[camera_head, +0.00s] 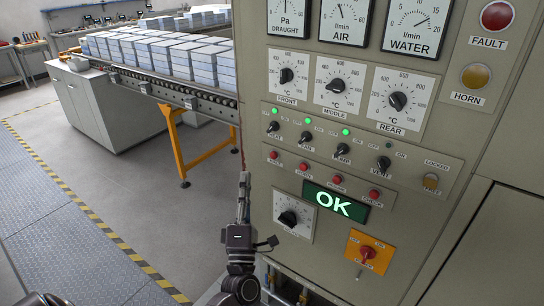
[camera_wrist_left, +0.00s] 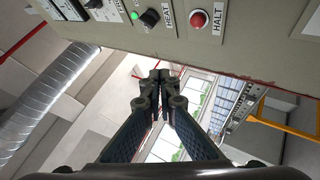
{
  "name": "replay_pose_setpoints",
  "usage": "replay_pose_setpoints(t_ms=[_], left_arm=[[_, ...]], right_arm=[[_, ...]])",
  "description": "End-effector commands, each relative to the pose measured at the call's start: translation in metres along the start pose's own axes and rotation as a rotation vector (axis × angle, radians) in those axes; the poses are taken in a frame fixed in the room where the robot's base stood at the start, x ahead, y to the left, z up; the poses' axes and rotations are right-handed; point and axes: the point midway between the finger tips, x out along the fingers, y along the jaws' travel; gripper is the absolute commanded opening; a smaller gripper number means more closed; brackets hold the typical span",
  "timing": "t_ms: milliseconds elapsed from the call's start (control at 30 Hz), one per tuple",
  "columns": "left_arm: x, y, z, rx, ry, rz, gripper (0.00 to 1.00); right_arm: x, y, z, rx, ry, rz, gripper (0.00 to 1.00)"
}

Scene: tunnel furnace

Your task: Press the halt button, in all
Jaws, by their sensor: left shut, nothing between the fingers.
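The halt button (camera_head: 273,155) is the leftmost red button in the lower row of the control panel in the head view. In the left wrist view the red halt button (camera_wrist_left: 199,19) sits beside its HALT label, at the top. My left gripper (camera_head: 244,178) is upright at the panel's left edge, to the left of and below the button in the head view. In the left wrist view its fingertips (camera_wrist_left: 160,76) are shut together and empty, with a visible gap to the button. My right gripper is not in view.
More red buttons (camera_head: 337,180) continue the row to the right. The HEAT knob (camera_head: 273,127) is just above the halt button. A lit OK display (camera_head: 335,201) and an orange switch plate (camera_head: 368,252) are below. A conveyor (camera_head: 185,92) with stacked blocks stands behind left.

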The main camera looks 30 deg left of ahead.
Motion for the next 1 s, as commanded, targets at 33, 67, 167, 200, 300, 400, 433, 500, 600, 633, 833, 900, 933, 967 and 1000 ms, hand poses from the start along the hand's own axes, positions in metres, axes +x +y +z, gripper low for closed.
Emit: replay_pose_setpoints(t_ms=[33,67,167,200,300,400,433,500,600,633,833,900,933,967,1000], left_arm=[[0.001,-0.001,0.001,-0.001,0.0,0.001,0.0],[0.003,-0.002,0.002,-0.001,0.0,0.001,0.0],[0.008,-0.007,0.006,-0.001,0.0,0.001,0.0],[0.012,-0.009,0.009,0.0,0.0,0.002,0.0],[0.021,-0.018,0.017,0.0,-0.001,0.001,0.0],[0.031,-0.025,0.024,-0.001,-0.001,0.001,0.0],[0.035,-0.027,0.026,-0.001,-0.001,0.002,0.0],[0.041,-0.032,0.031,-0.001,0.0,0.001,0.0],[0.048,-0.039,0.037,-0.001,0.0,0.0,0.0],[0.05,-0.041,0.038,0.0,0.0,0.0,0.0],[0.059,-0.045,0.044,0.0,0.0,0.0,0.0],[0.06,-0.045,0.044,0.0,0.0,0.0,0.0],[0.061,-0.045,0.045,0.001,-0.001,-0.001,0.0],[0.061,-0.045,0.045,0.001,-0.001,-0.001,0.0],[0.061,-0.045,0.045,0.001,-0.001,-0.001,0.0]], right_arm=[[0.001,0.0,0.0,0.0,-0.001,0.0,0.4],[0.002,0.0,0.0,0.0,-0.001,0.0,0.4],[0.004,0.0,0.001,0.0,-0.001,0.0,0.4],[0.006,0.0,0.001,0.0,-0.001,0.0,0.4],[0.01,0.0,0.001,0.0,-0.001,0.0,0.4],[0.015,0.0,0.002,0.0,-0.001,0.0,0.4],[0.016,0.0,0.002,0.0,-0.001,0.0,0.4],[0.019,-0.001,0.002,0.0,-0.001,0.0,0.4],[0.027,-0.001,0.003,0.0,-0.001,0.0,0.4],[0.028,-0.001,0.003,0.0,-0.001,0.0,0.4],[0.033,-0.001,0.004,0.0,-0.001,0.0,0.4],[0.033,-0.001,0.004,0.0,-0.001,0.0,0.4],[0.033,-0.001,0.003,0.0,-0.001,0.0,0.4],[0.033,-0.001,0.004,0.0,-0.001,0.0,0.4],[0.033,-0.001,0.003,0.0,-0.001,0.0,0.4]])
